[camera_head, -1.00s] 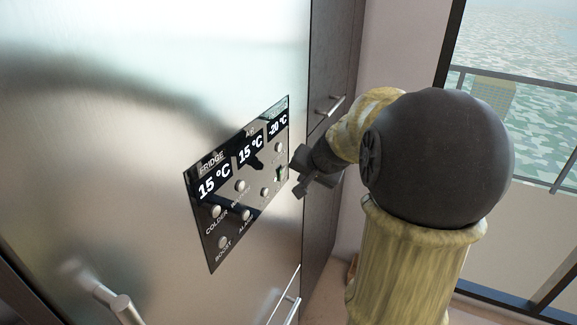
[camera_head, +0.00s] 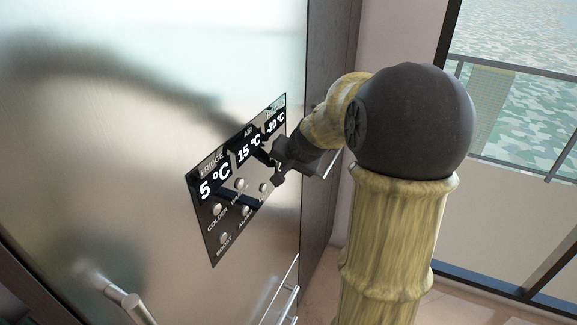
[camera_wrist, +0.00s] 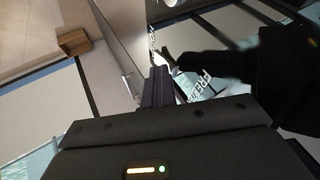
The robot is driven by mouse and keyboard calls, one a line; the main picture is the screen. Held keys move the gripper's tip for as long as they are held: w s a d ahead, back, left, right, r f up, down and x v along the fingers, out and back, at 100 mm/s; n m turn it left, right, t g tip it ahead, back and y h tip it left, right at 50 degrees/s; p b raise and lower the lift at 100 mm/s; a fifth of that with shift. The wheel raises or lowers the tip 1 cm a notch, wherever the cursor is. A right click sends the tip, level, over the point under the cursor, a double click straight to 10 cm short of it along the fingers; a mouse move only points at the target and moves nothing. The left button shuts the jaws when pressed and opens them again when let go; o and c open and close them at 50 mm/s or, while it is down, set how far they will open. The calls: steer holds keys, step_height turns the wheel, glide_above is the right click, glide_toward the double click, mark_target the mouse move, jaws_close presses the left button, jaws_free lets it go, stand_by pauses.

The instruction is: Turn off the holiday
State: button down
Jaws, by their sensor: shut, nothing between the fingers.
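A dark control panel (camera_head: 228,200) is set in the steel fridge door. Its fridge display (camera_head: 213,183) reads 5 °C, the air display (camera_head: 249,149) 15 °C and the freezer display -20 °C. Several round buttons sit below, with COLDER, BOOST and other small labels; I cannot read a holiday label. My gripper (camera_head: 276,165) is shut and empty at the panel's right part, hiding some of its buttons. I cannot tell whether it touches the panel. In the wrist view the closed fingers (camera_wrist: 158,86) point at the panel, partly seen with FREEZER lettering.
The steel door (camera_head: 120,150) fills the left side, with a bar handle (camera_head: 122,300) at its lower left. A dark cabinet (camera_head: 330,100) stands right of it. A window with a railing (camera_head: 510,90) is at the far right.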

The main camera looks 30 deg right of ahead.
steer(key=shift+r+p, duration=0.55)
steer(key=shift+r, duration=0.25)
steer(key=d+b+v, duration=0.1)
steer(key=b+v, duration=0.4)
steer(key=v, duration=0.7)
steer(key=shift+d, duration=0.2)
steer(key=shift+s+f, duration=0.1)
